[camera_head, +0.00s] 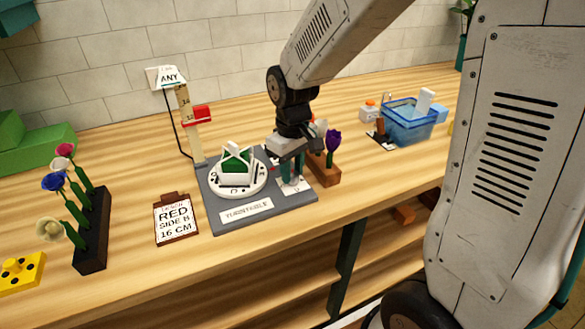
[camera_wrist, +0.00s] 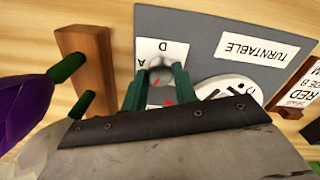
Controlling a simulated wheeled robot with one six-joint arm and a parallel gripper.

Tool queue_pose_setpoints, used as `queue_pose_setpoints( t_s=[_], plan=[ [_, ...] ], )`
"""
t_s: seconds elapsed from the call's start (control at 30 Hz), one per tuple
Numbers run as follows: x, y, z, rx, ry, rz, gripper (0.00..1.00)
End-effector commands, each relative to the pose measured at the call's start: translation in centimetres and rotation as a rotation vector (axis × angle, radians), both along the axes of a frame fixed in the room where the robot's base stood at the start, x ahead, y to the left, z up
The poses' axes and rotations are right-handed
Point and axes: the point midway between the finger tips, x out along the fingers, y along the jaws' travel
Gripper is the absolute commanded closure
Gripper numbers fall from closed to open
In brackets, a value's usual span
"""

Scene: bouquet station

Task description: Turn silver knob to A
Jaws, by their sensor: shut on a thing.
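The silver knob (camera_wrist: 160,71) sits on a white label plate (camera_wrist: 148,48) on the grey turntable board (camera_wrist: 205,25). Letters D and A show on the plate, D above the knob and A to its left in the wrist view. A small red mark shows just below the knob; where it points I cannot tell. My gripper (camera_wrist: 158,84) has its green fingers on both sides of the knob, shut on it. In the head view my gripper (camera_head: 291,172) is over the right part of the board and hides the knob.
A white round turntable (camera_head: 237,181) with a green and white piece is close left of my gripper. A wooden flower block (camera_head: 325,175) with a purple flower stands close right. A post with a red slider (camera_head: 196,115) is behind. A clipboard (camera_head: 176,219) lies left.

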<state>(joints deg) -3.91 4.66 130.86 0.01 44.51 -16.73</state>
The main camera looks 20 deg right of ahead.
Motion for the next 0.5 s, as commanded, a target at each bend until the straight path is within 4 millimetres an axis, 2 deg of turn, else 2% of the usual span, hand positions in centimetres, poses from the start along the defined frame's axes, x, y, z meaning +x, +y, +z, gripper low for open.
queue_pose_setpoints(
  t_s=[0.5],
  plan=[
    [0.07,-0.02,0.06,-0.001,-0.002,-0.490,0.94]
  ],
)
